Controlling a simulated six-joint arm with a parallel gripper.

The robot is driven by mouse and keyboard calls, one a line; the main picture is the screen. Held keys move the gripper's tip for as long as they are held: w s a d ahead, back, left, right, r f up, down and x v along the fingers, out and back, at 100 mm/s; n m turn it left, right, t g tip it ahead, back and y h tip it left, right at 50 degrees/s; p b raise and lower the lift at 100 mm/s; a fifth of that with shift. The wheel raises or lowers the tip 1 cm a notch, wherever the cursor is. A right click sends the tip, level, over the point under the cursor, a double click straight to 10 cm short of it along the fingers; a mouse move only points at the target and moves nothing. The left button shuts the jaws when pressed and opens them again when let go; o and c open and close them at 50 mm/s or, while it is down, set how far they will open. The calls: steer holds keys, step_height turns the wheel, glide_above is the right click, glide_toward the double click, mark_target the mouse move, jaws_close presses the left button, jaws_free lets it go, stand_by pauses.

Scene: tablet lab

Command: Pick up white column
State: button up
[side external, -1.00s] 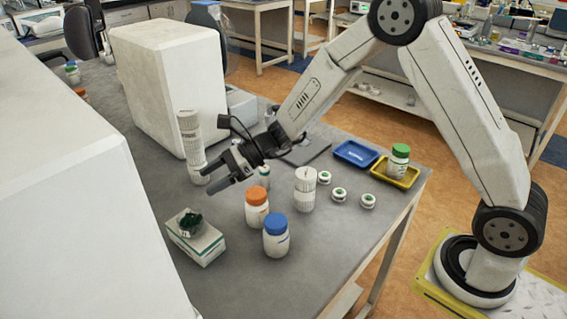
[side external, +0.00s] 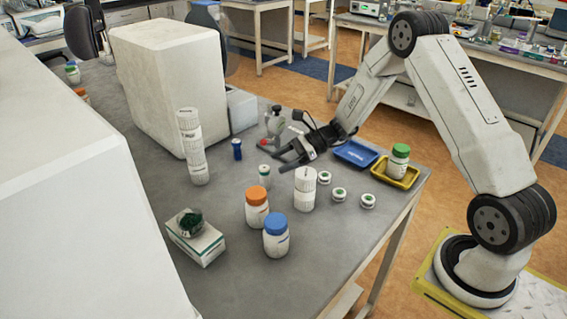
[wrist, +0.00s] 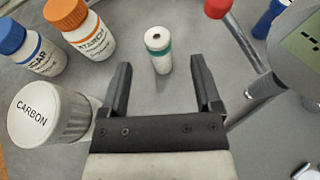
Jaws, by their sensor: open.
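A tall white column (side external: 190,148) of stacked ribbed pieces stands upright on the grey table in front of the big white box; it is not in the wrist view. My gripper (side external: 272,156) is open and empty above the table, well to the right of the tall column. A small white cylinder with a green band (side external: 264,177) stands just in front of the gripper; in the wrist view this cylinder (wrist: 161,62) shows beyond and between the open fingers (wrist: 161,75), apart from them.
A white CARBON jar (side external: 305,190), an orange-capped bottle (side external: 257,208) and a blue-capped bottle (side external: 276,238) stand nearby. A small blue item (side external: 237,149) stands between column and gripper. A blue tray (side external: 355,154) and a yellow tray (side external: 386,176) lie right.

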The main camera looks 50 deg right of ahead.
mark_target(265, 178)
steer(key=shift+x, duration=1.25)
steer(key=shift+a, duration=0.15)
steer(key=shift+x, duration=2.5)
jaws_close()
